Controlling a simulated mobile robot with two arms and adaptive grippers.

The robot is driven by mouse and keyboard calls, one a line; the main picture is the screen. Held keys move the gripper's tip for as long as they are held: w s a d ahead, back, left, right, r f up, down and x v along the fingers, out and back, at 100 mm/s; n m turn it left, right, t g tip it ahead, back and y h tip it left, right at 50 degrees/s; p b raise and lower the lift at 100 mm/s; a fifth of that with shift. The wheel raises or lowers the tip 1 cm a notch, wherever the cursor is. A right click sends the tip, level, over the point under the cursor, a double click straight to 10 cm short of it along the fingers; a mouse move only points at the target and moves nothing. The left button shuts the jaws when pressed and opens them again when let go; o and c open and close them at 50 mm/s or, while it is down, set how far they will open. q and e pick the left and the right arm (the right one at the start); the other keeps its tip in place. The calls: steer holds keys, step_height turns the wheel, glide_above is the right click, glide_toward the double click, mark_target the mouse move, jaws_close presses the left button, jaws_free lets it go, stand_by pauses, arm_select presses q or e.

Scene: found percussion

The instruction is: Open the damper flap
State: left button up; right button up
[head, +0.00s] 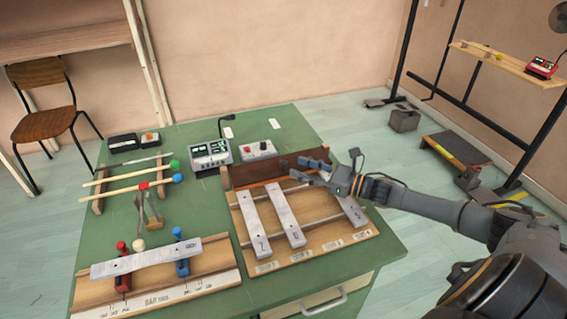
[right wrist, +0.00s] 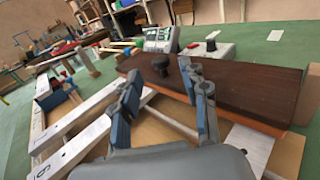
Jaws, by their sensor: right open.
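The damper flap (head: 262,172) is a long dark brown board along the back edge of the wooden bar frame (head: 262,258). In the right wrist view the flap (right wrist: 245,88) lies low, with a dark round knob (right wrist: 189,66) standing up near its back left part. My right gripper (head: 312,170) is over the frame, in front of and partly hiding the flap. In the right wrist view its open fingers (right wrist: 178,72) point toward the knob, which appears between the tips. I cannot tell whether they touch it. My left gripper is not in view.
Pale metal bars (head: 286,217) lie across the frame below my right arm. Grey control boxes (head: 210,153) stand behind the flap. Mallets (head: 130,190) on a rack and a single-bar stand (head: 150,262) are at the left. Green tabletop is clear at the far right corner.

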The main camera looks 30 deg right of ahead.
mark_target(283, 162)
steer(key=shift+x, duration=3.1)
jaws_close()
